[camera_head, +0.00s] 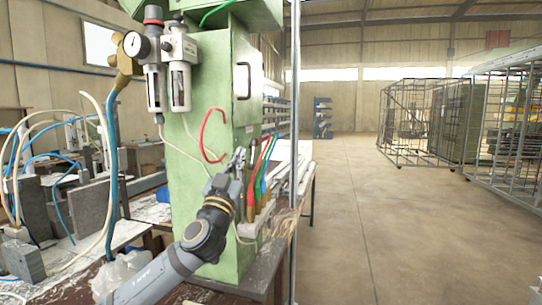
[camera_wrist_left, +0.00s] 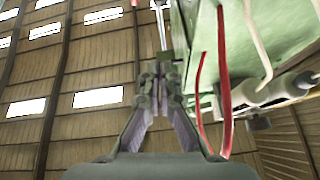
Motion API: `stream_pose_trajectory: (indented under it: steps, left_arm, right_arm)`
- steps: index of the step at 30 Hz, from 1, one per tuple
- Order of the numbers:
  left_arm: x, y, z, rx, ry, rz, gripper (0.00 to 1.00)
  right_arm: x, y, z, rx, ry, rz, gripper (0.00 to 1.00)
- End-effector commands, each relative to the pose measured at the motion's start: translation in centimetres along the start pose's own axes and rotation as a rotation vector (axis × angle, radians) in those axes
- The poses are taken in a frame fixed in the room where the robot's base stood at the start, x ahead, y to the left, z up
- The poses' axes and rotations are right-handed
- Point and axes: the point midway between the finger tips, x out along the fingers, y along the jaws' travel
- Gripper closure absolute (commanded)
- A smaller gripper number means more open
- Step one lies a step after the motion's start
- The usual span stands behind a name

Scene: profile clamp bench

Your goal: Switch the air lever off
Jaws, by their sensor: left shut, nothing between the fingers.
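My left gripper (camera_head: 238,158) is raised in front of the green cabinet (camera_head: 182,190), beside its right front edge. It is shut and empty; its closed fingers also show in the left wrist view (camera_wrist_left: 160,75). An air unit with a round gauge (camera_head: 137,45) and two filter bowls (camera_head: 180,88) is fixed high on the cabinet, above and left of the gripper. A brass fitting (camera_head: 124,62) with a blue hose sits left of the gauge. I cannot tell for sure which part is the air lever or how it is set. My right gripper is not in view.
A red hose (camera_head: 204,136) loops out just left of the gripper. Several coloured-hose tools (camera_head: 262,175) stand on a ledge right of it. Clamps and metal blocks (camera_head: 92,205) crowd the bench at left. The floor (camera_head: 390,220) at right is clear up to wire cages (camera_head: 410,120).

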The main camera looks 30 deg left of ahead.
Motion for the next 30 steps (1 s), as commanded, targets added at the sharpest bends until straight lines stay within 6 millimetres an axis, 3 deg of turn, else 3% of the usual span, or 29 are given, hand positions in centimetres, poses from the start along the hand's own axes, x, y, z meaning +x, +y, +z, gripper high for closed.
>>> stream_pose_trajectory:
  steps: [11,26,27,30]
  left_arm:
    - [0.9,-0.2,-0.3,-0.004,-0.003,-0.003,1.0]
    - [10.8,-0.1,-0.7,-0.006,-0.004,-0.003,1.0]
    - [10.5,0.0,0.8,-0.004,-0.007,-0.002,1.0]
    - [10.7,0.0,2.4,-0.001,-0.005,-0.001,1.0]
  right_arm:
    - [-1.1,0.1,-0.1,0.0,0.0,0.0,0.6]
    - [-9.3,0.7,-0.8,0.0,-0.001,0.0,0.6]
    - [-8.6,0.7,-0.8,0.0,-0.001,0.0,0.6]
    - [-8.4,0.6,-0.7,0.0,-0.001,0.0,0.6]
